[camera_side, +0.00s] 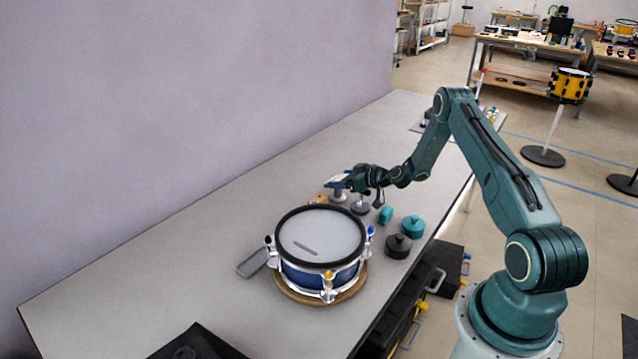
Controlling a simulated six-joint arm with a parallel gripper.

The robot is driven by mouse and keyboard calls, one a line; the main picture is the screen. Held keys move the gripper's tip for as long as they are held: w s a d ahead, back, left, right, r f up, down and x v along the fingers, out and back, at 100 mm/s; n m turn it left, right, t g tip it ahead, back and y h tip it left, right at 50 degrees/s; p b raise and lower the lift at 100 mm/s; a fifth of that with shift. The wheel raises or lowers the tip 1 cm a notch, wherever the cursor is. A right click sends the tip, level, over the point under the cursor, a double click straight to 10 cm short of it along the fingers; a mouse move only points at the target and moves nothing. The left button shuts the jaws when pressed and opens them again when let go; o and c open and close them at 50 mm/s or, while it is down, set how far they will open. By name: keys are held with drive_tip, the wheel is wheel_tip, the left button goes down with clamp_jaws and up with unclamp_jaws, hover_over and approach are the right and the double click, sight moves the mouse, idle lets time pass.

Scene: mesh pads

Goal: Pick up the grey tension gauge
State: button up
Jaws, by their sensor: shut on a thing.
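My gripper (361,190) is over the table behind the drum and points down. It is shut on a grey tension gauge (360,208), a small round grey piece with a short stem right under the fingers. The picture is too small to show the fingertips clearly, or whether the gauge touches the table. Another small grey round piece (338,197) is just to its left, partly hidden by my gripper.
A blue drum with a white head (320,235) sits on a round wooden base in front. Teal pieces (413,225) and a black round piece (398,246) are at its right. A flat grey object (252,262) lies at its left. The far left tabletop is clear.

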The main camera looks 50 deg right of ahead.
drive_tip(key=shift+r, duration=0.2)
wheel_tip(320, 180, up, 20)
idle(0.8)
drive_tip(key=shift+f, duration=0.15)
idle(0.3)
drive_tip(key=s+a+f+n+g+y, duration=0.1)
drive_tip(key=s+a+n+y, duration=0.3)
drive_tip(key=a, duration=0.5)
drive_tip(key=s+a+f+n+g+y, duration=0.1)
drive_tip(key=s+a+n+g+y, duration=0.3)
drive_tip(key=a, duration=0.6)
drive_tip(key=s+a+f+n+g+y, duration=0.1)
drive_tip(key=s+a+n+g+y, duration=0.1)
drive_tip(key=s+a+n+y, duration=0.2)
drive_tip(key=s+a, duration=0.3)
drive_tip(key=a, duration=0.3)
drive_tip(key=shift+s+a+f+n, duration=0.2)
drive_tip(key=shift+s+n, duration=0.05)
drive_tip(key=shift+n, duration=0.05)
drive_tip(key=shift+f, duration=0.1)
drive_tip(key=shift+f, duration=2.2)
